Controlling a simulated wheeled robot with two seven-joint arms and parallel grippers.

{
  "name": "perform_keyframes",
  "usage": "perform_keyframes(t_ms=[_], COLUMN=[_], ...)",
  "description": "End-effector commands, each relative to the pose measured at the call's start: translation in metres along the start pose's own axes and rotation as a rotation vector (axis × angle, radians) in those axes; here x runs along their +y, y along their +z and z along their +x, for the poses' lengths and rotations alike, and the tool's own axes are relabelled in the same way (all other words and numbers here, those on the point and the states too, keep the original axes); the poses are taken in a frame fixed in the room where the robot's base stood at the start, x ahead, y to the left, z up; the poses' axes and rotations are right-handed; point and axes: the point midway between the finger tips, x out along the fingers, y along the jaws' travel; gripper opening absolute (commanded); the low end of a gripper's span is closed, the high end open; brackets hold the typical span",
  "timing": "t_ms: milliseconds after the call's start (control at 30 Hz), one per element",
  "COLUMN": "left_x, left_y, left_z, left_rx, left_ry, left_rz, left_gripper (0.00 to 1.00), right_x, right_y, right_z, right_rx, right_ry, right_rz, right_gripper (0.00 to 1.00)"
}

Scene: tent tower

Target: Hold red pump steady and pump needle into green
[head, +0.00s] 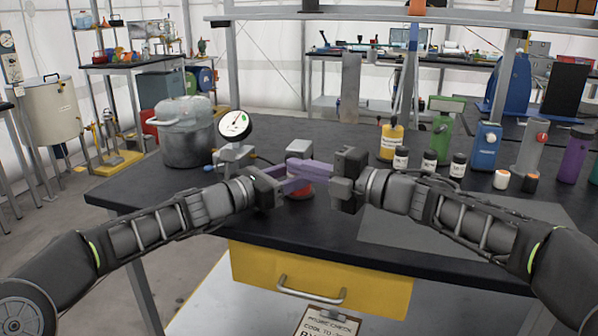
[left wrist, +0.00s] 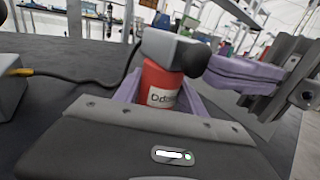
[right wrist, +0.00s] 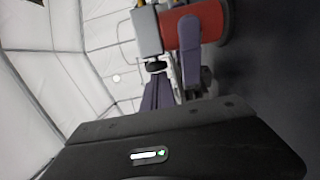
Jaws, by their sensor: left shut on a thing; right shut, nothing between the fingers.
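The red pump (head: 303,191) stands upright on the black bench, largely hidden by the grippers in the head view. In the left wrist view its red labelled body (left wrist: 162,86) and grey top show. My left gripper (head: 302,184) is shut on the red body, with purple fingers on both sides. My right gripper (head: 292,168) is shut and empty, its fingers close beside the pump's top; I cannot tell whether they touch. The red body also shows in the right wrist view (right wrist: 195,30). The round gauge (head: 235,126) has a green patch at upper right; the needle's exact reading is too small to tell.
A metal pot (head: 186,135) stands behind the gauge at left. A yellow bottle (head: 391,140), small jars and a blue device (head: 484,148) stand at right. A grey mat (head: 470,232) lies clear at front right. A yellow drawer (head: 318,281) hangs under the front edge.

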Motion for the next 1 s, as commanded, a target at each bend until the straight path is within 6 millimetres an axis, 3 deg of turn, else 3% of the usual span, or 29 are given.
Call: perform_keyframes(t_ms=[367, 667, 1000], left_x=[-0.003, -0.003, -0.002], left_y=[0.0, 0.0, 0.0], left_z=[0.001, 0.0, 0.0], left_rx=[0.0, 0.0, 0.0], left_ry=[-0.009, -0.007, -0.005], left_rz=[0.003, 0.002, 0.002], left_gripper=[0.0, 0.0, 0.0], right_x=[-0.002, 0.0, 0.0], right_y=[0.003, -0.04, -0.038], right_z=[-0.004, -0.012, -0.085], right_rx=[-0.018, -0.007, -0.006], right_ry=[-0.003, -0.002, 0.0], right_rz=[0.002, 0.0, 0.0], right_gripper=[0.0, 0.0, 0.0])
